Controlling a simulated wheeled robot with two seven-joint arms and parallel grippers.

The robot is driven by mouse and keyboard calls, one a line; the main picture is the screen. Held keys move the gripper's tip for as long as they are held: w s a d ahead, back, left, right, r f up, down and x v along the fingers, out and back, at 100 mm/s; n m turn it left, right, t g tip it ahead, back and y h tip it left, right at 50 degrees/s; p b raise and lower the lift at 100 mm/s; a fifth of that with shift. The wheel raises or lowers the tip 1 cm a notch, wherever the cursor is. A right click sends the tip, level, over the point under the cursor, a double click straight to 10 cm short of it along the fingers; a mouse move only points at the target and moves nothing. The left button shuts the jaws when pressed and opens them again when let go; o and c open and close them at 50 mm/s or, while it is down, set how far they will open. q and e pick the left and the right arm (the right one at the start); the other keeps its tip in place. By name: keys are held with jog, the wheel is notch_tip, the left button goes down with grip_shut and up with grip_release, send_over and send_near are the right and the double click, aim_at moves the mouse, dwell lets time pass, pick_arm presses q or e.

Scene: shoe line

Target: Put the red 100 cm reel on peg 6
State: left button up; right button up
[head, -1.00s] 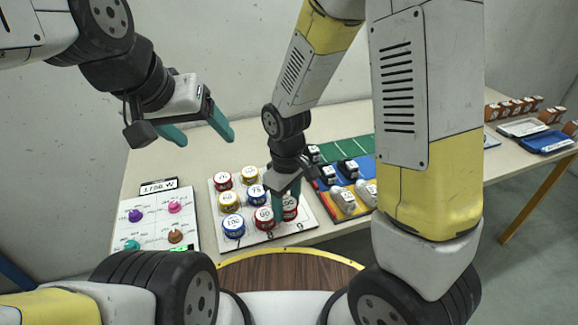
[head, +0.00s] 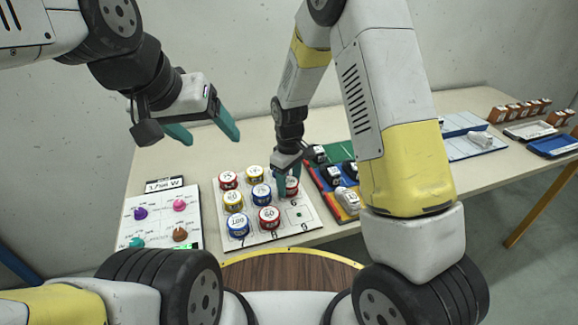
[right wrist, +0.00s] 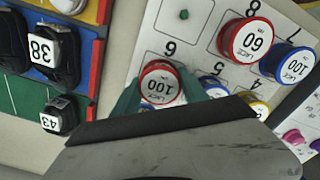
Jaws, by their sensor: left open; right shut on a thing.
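The red 100 cm reel (right wrist: 160,85) is between the fingers of my right gripper (right wrist: 160,92), which is shut on it. The reel faces up at the cell marked 6 on the white peg board (head: 285,230). In the head view the reel (head: 292,187) is partly behind the right gripper (head: 285,184), at the right of the middle row. Peg 6 is hidden under the reel. I cannot tell whether the reel rests fully down on it. A bare green peg (right wrist: 184,14) shows in front of it. My left gripper (head: 208,131) is open and empty, high above the table's left part.
A red 60 reel (head: 268,218) and a blue 100 reel (head: 238,225) share the front row; several other reels fill cells behind. A coloured tray (head: 346,212) with black and white shoes borders the board's right. A white board with coloured knobs (head: 160,218) lies left.

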aim_at(289, 182)
jog(key=shift+f, duration=0.45)
jog(key=o, duration=1.4)
jog(key=shift+c, duration=0.2)
notch_tip(289, 182, up, 13)
jog(key=s+d+r+m+t+y, duration=0.1)
jog(key=s+d+r+m, duration=0.1)
jog(key=s+d+r, duration=0.3)
jog(key=s+d+r+m+t+y, duration=0.1)
jog(key=s+d+r+m, duration=0.15)
jog(key=r, duration=0.45)
jog(key=s+d+r+m+t, duration=0.2)
jog(key=s+d+r, duration=0.1)
jog(key=s, duration=0.3)
jog(key=s+d+r+m+t, duration=0.2)
jog(key=s+d+r+m, duration=0.1)
jog(key=s, duration=0.3)
jog(key=shift+d, duration=0.35)
